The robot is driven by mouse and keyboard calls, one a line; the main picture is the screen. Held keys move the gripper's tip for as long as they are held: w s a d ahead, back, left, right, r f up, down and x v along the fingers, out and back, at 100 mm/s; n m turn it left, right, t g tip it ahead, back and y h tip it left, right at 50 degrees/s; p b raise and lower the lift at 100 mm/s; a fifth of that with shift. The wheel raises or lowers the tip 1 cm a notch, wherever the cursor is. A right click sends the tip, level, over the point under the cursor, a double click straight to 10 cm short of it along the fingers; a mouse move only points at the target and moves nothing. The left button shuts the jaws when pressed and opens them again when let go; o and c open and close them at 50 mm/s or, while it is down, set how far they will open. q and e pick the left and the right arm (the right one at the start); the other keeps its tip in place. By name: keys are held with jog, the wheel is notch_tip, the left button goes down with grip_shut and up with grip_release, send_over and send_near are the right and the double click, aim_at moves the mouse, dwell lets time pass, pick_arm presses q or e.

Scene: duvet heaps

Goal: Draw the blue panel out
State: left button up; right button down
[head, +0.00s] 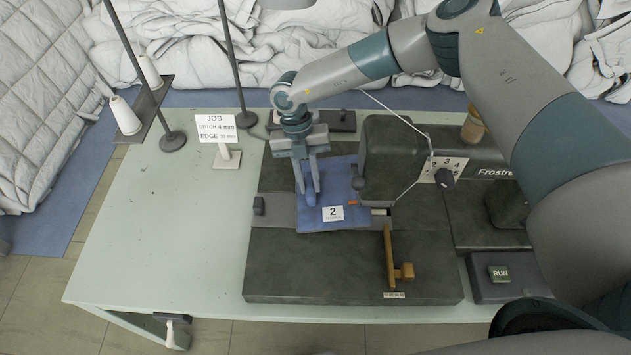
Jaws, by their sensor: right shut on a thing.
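The blue panel (340,181) lies flat on the dark bed of the sewing machine (385,150), partly beside the machine's head. A white tag marked 2 (333,213) sits at its front edge. My right gripper (311,196) comes down from above onto the panel's left part and is shut on it. The arm hides some of the panel's far edge. My left gripper is not in view.
A job card (215,127) on a stand and a thread stand with white cones (124,115) are at the left. A brass guide (389,258) and a RUN button (499,273) are in front. The table's left part (165,220) is clear. Duvet heaps (190,45) lie behind.

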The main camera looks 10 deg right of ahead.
jog(key=shift+w+a+f+b, duration=0.15)
jog(key=shift+a+b, duration=0.1)
jog(key=shift+a, duration=0.4)
jog(key=shift+w+a+r+b, duration=0.15)
jog(key=shift+a+b, duration=0.1)
jog(key=shift+a, duration=0.4)
jog(key=shift+f, duration=0.1)
jog(key=c, duration=1.7)
grip_release()
jog(key=shift+o, duration=0.8)
jog(key=shift+w, duration=0.15)
jog(key=b+v, duration=0.3)
jog(key=v, duration=0.4)
jog(key=shift+r, duration=0.25)
jog(key=shift+a, duration=0.1)
